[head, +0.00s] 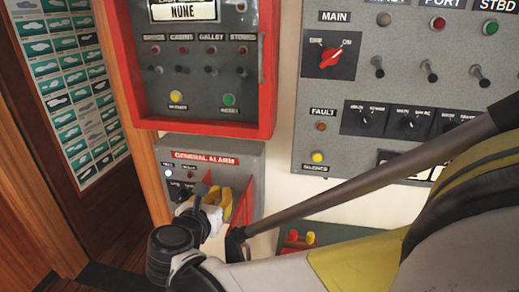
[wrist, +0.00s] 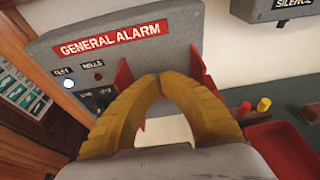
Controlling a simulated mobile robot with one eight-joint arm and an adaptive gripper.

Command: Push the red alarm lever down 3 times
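The grey general alarm box (head: 255,160) with its red label is low on the wall in the head view. It also fills the upper left of the wrist view (wrist: 60,42). My gripper (wrist: 158,76) has yellow fingers arched together with their tips meeting, in front of the box's lower right part. In the head view my gripper (head: 238,197) covers much of the box's lower half. Red plates (wrist: 194,58) show on either side of the fingers. A small bit of red shows between the fingers. I cannot make out the lever itself; the fingers hide that area.
A white lamp (wrist: 69,84) is lit on the box, beside a dark red one (wrist: 98,77). A red-framed panel (head: 200,125) is above, and a grey switch panel (head: 340,90) is at right. Red and yellow objects (wrist: 264,104) are on a green surface at right.

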